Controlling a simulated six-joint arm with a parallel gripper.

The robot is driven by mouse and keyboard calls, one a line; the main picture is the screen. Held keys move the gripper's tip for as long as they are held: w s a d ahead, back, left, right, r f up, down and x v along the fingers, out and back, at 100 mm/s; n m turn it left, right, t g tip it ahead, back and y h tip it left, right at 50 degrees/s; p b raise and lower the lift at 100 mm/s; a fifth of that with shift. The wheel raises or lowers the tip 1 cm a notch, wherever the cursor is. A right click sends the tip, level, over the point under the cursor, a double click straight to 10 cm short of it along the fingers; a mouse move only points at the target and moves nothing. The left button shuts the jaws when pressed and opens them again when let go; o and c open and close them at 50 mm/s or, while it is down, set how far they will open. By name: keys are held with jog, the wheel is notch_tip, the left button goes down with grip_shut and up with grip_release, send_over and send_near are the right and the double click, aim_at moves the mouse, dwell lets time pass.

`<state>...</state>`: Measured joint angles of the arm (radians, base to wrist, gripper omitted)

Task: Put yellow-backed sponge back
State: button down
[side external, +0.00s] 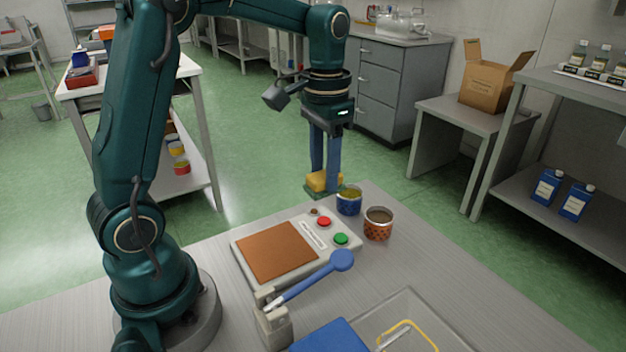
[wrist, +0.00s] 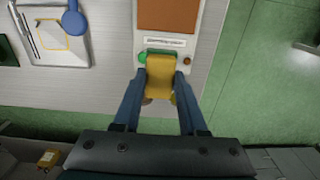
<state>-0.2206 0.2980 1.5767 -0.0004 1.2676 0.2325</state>
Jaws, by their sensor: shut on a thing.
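The yellow-backed sponge (side external: 325,181) is yellow with a thin green layer underneath. My gripper (side external: 323,175) is shut on it, with one blue finger on each side. The gripper points down and holds the sponge near the table's far edge, behind the blue can; its exact height is hard to tell. In the wrist view the sponge (wrist: 160,76) sits between the fingertips (wrist: 160,80), overlapping the end of the button panel. The sponge hides the red button there.
The panel (side external: 345,258) has a brown pad and buttons. A blue spoon-like tool (side external: 318,277) rests on a grey holder (side external: 273,322). A clear tray (side external: 450,330) and a blue object (side external: 330,337) are at the front.

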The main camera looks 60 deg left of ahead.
jog(key=shift+w+a+f, duration=0.15)
jog(key=shift+w+f, duration=0.15)
jog(key=shift+f, duration=0.05)
jog(key=w+d+f, duration=0.1)
jog(key=d+f, duration=0.1)
jog(key=d, duration=0.1)
jog(key=w+d+f, duration=0.1)
jog(key=d+f, duration=0.2)
jog(key=d, duration=0.1)
jog(key=w+d+f, duration=0.1)
jog(key=d+f, duration=0.1)
jog(key=d, duration=0.2)
jog(key=shift+f, duration=2.2)
jog(key=shift+c, duration=2.3)
grip_release()
jog(key=shift+f, duration=0.1)
